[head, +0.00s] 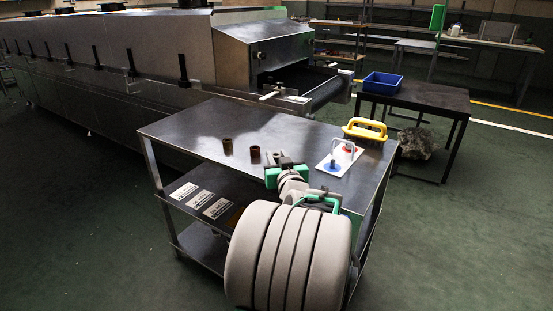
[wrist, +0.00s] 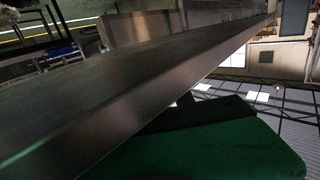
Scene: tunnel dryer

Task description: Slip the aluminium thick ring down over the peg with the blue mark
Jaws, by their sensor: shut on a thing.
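A white board (head: 341,157) lies on the steel cart top at the right. A peg with a blue mark (head: 332,165) stands at its front, and a red mark (head: 349,149) shows further back. My gripper (head: 289,160) is over the cart top, left of the board and apart from it. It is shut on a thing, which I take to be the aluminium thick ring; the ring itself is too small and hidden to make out. In the wrist view a green and dark part of my gripper shows at the bottom, and no ring or peg is visible.
Two brown cylinders (head: 227,146) stand on the cart top (head: 190,130) left of my gripper. A yellow handled thing (head: 365,130) lies behind the board. A blue bin (head: 383,82) is on a dark table. The dryer (head: 150,60) stands behind. The cart top's left side is clear.

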